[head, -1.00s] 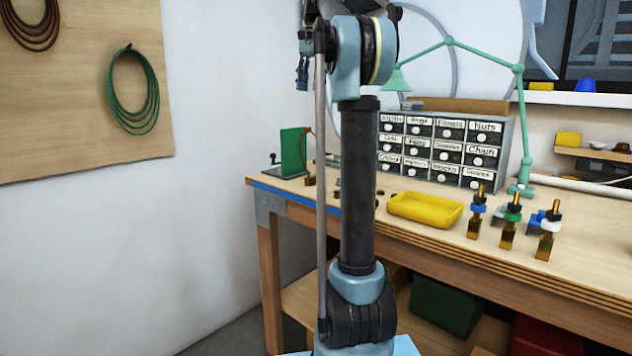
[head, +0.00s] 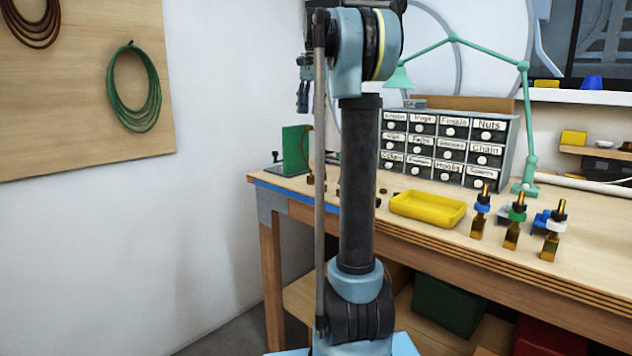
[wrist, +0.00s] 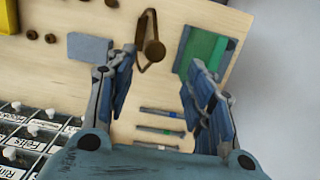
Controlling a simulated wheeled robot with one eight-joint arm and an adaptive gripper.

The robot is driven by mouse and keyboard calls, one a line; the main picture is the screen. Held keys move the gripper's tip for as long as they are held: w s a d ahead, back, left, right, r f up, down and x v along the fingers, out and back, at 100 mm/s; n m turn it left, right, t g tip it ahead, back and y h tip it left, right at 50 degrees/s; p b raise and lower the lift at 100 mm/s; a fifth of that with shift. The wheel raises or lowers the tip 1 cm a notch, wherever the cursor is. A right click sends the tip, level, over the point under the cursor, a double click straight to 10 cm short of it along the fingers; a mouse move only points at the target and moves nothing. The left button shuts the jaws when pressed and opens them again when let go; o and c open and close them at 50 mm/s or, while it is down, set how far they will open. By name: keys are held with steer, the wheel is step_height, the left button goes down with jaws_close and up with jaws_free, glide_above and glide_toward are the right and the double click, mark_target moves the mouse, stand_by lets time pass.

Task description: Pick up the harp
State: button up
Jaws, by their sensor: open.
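The harp looks to be the thin bronze loop with a rounded darker part (wrist: 155,46) on the bench, in the upper middle of the wrist view. My gripper (wrist: 160,64) is open and empty above the bench, its two blue-grey fingers apart on either side of the loop's lower end in the picture. The gap in height between them cannot be told. In the head view my gripper (head: 303,92) hangs fingers down above the far left end of the bench, and the loop is mostly hidden behind my arm.
A green block (head: 295,149) stands close right of the loop in the wrist view; a grey-blue piece (wrist: 89,46) lies left. Several thin rods (wrist: 160,130) lie below. A labelled drawer cabinet (head: 449,147), yellow tray (head: 428,208) and green lamp (head: 524,130) stand further right on the bench.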

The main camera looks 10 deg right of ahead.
mark_target(309, 127)
step_height(309, 127, down, 2)
steer(key=shift+s+a, duration=0.1)
steer(key=shift+s+a+f, duration=0.1)
steer(key=shift+s+f, duration=0.1)
steer(key=shift+f, duration=0.65)
steer(key=shift+s+a+f, duration=0.1)
steer(key=shift+s+f, duration=0.15)
steer(key=shift+f, duration=0.6)
steer(key=shift+s+a+f, duration=0.1)
steer(key=shift+s+f, duration=0.1)
steer(key=shift+f, duration=0.65)
jaws_close()
